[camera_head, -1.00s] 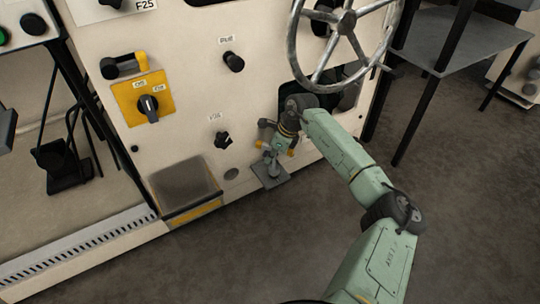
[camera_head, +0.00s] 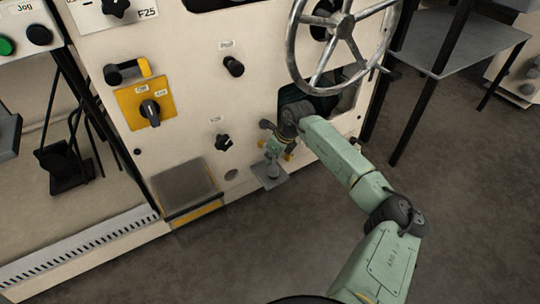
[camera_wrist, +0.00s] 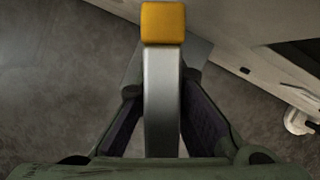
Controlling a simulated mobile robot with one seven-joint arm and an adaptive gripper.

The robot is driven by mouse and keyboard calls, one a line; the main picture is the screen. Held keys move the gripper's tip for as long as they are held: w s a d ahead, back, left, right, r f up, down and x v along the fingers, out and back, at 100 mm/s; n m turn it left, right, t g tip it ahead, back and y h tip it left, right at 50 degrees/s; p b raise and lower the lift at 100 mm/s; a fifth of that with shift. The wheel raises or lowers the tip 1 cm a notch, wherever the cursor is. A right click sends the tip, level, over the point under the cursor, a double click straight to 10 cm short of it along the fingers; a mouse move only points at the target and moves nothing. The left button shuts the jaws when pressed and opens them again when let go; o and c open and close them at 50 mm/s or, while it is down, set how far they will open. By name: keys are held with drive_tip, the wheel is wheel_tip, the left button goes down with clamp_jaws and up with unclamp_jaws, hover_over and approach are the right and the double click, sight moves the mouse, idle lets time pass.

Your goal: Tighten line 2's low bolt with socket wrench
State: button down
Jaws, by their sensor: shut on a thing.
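My gripper (camera_head: 276,148) is low at the front of the cream machine, just above a small grey plate (camera_head: 270,181). In the wrist view, my gripper's two dark-padded fingers (camera_wrist: 162,95) are closed around a silver bar (camera_wrist: 162,110) with a yellow block (camera_wrist: 163,23) at its far end. The bar looks like a tool handle, possibly the socket wrench. Its working end is hidden, and I cannot see a socket. A grey stub (camera_head: 272,170) stands between my gripper and the plate. I cannot make out the low bolt or any line number.
A spoked handwheel (camera_head: 346,22) overhangs my wrist and a dark opening (camera_head: 345,100) in the panel. A black knob (camera_head: 222,142), a yellow switch plate (camera_head: 131,99) and a grey box (camera_head: 184,184) are to the left. A grey table (camera_head: 475,37) stands right. Floor in front is clear.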

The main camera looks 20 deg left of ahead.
drive_tip(key=shift+w+r+m, duration=0.1)
drive_tip(key=shift+m, duration=0.5)
drive_tip(key=shift+t+p, duration=0.3)
drive_tip(key=shift+p, duration=0.05)
drive_tip(key=shift+d+r+m+p, duration=0.1)
drive_tip(key=shift+m+p, duration=0.5)
drive_tip(key=shift+m, duration=0.2)
drive_tip(key=shift+m+t, duration=0.3)
drive_tip(key=shift+m, duration=0.1)
drive_tip(key=shift+w, duration=0.1)
